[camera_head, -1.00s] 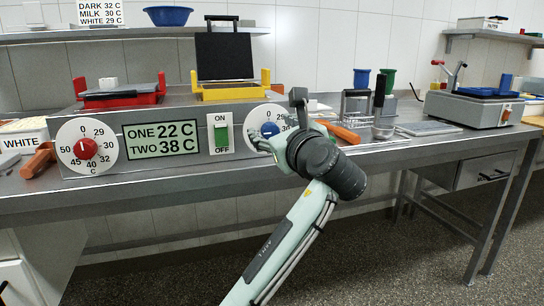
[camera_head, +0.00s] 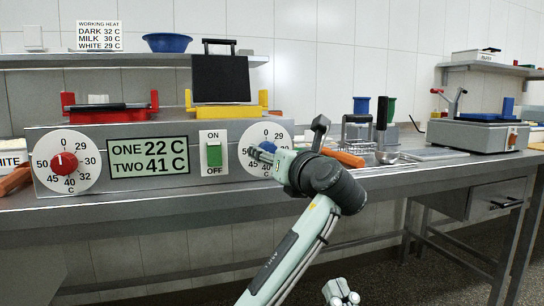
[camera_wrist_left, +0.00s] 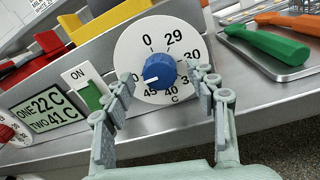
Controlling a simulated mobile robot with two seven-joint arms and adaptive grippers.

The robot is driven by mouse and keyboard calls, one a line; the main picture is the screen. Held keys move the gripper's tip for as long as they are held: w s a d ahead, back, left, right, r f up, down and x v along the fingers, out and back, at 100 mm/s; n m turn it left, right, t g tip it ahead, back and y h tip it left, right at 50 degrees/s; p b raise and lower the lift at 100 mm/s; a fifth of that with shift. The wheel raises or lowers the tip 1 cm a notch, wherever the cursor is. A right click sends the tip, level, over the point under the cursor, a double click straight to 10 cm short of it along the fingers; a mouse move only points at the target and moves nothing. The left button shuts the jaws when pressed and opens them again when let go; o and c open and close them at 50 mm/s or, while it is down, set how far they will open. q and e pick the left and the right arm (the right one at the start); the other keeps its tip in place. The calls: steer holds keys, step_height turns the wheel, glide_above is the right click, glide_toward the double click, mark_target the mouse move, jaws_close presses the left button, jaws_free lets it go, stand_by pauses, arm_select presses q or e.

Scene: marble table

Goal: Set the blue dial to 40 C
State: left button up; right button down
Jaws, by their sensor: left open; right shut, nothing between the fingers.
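The blue dial (camera_wrist_left: 162,70) sits on a white scale disc on the grey control panel. In the left wrist view its white mark points lower left, between 45 and 50. My left gripper (camera_wrist_left: 166,82) is open, with one finger on either side of the knob; contact is unclear. In the head view my left gripper (camera_head: 262,154) partly hides the blue dial (camera_head: 268,146). The display (camera_head: 148,156) reads ONE 22 C and TWO 41 C. My right gripper (camera_head: 340,293) is shut and empty at the bottom edge.
A red dial (camera_head: 64,162) is left of the display. The green ON/OFF switch (camera_head: 214,155) is close left of the blue dial. A working heat sign (camera_head: 99,35) lists DARK 32, MILK 30, WHITE 29. An orange-handled tool (camera_head: 343,157) lies to the right.

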arm_select(q)
steer(key=shift+w+a, duration=0.15)
steer(key=shift+w, duration=0.15)
steer(key=c, duration=1.2)
steer(key=shift+o, duration=0.2)
